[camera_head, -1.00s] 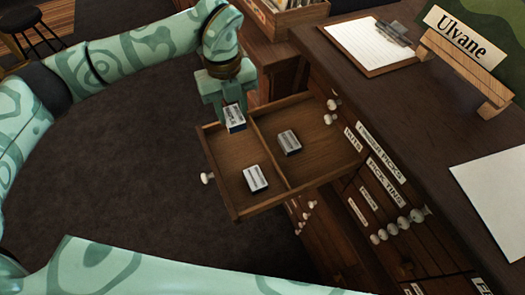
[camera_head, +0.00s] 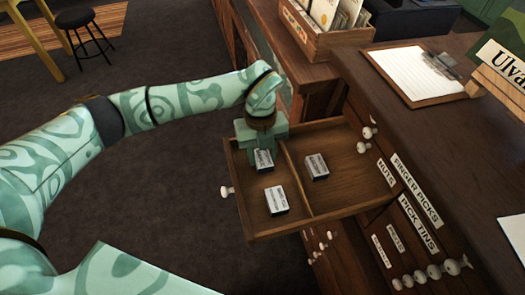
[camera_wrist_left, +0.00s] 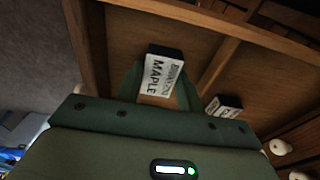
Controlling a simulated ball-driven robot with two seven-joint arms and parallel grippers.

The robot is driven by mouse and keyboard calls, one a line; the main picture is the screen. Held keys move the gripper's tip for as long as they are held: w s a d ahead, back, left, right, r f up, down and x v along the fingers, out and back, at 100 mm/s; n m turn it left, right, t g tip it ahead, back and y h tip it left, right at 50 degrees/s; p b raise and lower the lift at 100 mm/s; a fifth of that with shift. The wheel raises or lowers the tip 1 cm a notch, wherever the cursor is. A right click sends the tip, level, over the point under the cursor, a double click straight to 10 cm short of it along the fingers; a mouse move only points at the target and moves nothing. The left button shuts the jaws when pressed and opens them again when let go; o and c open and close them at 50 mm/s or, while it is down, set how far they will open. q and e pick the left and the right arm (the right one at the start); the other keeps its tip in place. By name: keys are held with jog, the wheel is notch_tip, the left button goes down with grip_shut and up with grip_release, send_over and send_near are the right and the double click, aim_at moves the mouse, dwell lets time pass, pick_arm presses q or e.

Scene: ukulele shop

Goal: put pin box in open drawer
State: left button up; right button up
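The pull-out drawer (camera_head: 340,205) is open, with a divider (camera_head: 297,185) splitting it into two compartments. My left gripper (camera_head: 263,152) points down over the back of the left compartment, shut on a small dark box with a white label (camera_head: 264,161). In the left wrist view this box (camera_wrist_left: 160,75) sits between the two fingers, its label partly reading "MAPLE". The head view does not clearly show whether it touches the drawer floor. A second box (camera_head: 276,201) lies toward the front of the left compartment. A third box (camera_head: 316,167) lies in the right compartment. My right gripper is not in view.
The dark cabinet has labelled drawers such as "FINGER PICKS" (camera_head: 416,191) and white knobs. A clipboard (camera_head: 418,72) lies on its top beside a sign on a wooden stand (camera_head: 500,75). A wooden crate (camera_head: 322,38) stands behind. A black stool (camera_head: 75,18) is far left.

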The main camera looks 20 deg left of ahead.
pick_arm(q)
jog(key=o, duration=0.3)
notch_tip(320, 180, up, 12)
jog(key=w+p, duration=0.1)
jog(key=p, duration=0.2)
jog(key=shift+w+a, duration=0.15)
jog(key=shift+a, duration=0.3)
jog(key=shift+d, duration=0.1)
